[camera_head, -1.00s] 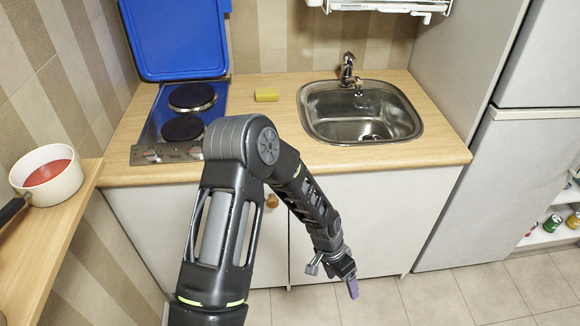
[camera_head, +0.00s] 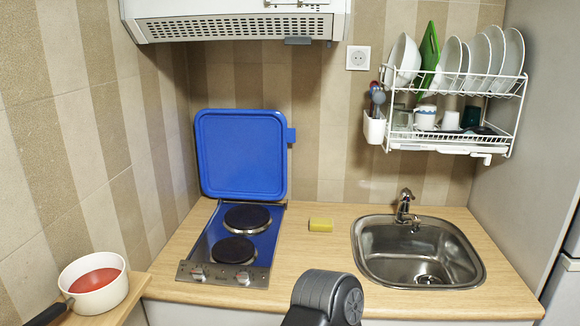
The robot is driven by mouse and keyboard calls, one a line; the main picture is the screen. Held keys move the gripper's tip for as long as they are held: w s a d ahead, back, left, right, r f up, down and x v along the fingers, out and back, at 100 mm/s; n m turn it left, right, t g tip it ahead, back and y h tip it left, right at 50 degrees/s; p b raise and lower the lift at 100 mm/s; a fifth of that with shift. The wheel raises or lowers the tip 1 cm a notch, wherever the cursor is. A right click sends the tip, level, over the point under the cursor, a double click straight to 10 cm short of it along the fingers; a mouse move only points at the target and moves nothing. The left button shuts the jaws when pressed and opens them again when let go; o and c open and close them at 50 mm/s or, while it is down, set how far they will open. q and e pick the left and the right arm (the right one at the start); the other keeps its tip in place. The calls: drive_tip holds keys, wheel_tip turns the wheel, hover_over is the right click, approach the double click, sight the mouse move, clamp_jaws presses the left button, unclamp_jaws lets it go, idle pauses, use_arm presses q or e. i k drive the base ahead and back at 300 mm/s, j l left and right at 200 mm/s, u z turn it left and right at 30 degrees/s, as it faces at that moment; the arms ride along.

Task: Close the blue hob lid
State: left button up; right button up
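The blue hob lid (camera_head: 241,154) stands upright at the back of the hob, close to the wall, with a small blue tab on its right edge. The hob (camera_head: 232,240) lies below it in the counter, with two black burners and knobs along its front. The burners are bare. One of my arms shows only as a dark joint at the bottom edge, right of the hob. Neither gripper is in view.
A yellow sponge (camera_head: 320,225) lies between the hob and the sink (camera_head: 418,252). A pot with red contents (camera_head: 93,283) stands on a side shelf at left. A range hood (camera_head: 238,22) and a dish rack (camera_head: 455,85) hang above.

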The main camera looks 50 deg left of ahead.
sight(242, 153)
drive_tip(key=i+j, duration=0.3)
drive_tip(key=i, duration=0.2)
drive_tip(key=i+j, duration=0.35)
drive_tip(key=i, duration=0.2)
drive_tip(key=u, duration=1.85)
drive_tip(key=k+l, duration=0.1)
drive_tip(key=k, duration=0.25)
drive_tip(key=u, duration=0.05)
